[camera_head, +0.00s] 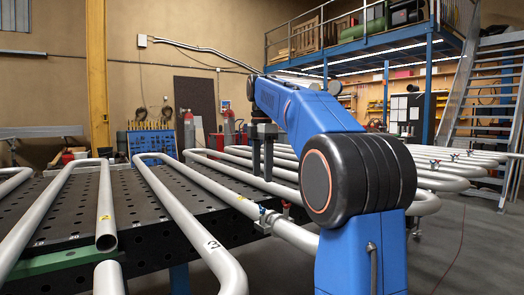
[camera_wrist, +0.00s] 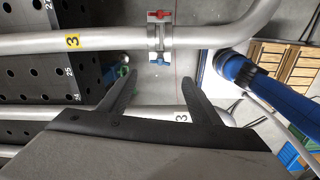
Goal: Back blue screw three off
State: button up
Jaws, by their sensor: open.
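In the wrist view a blue screw (camera_wrist: 160,62) sits on the near side of a clamp (camera_wrist: 154,40) around a grey pipe (camera_wrist: 110,41). A red screw (camera_wrist: 160,16) is on the clamp's other side. The pipe bears a yellow label marked 3 (camera_wrist: 72,41). My gripper (camera_wrist: 158,77) is open and empty, its dark fingers spread on either side of the blue screw and apart from it. In the head view my gripper (camera_head: 262,178) points down above the pipes, and a clamp with blue (camera_head: 262,210) and red (camera_head: 286,204) parts shows below it.
A perforated black table (camera_head: 130,190) carries several bent grey pipes. Another pipe (camera_wrist: 140,112) with a white label 3 passes beneath my fingers in the wrist view. More coils with red-and-blue clamps lie at the right (camera_head: 470,160). Open floor (camera_head: 460,245) lies right of the table.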

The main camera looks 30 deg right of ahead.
notch_tip(320, 180, up, 7)
jog(key=shift+f, duration=0.2)
dwell(0.6)
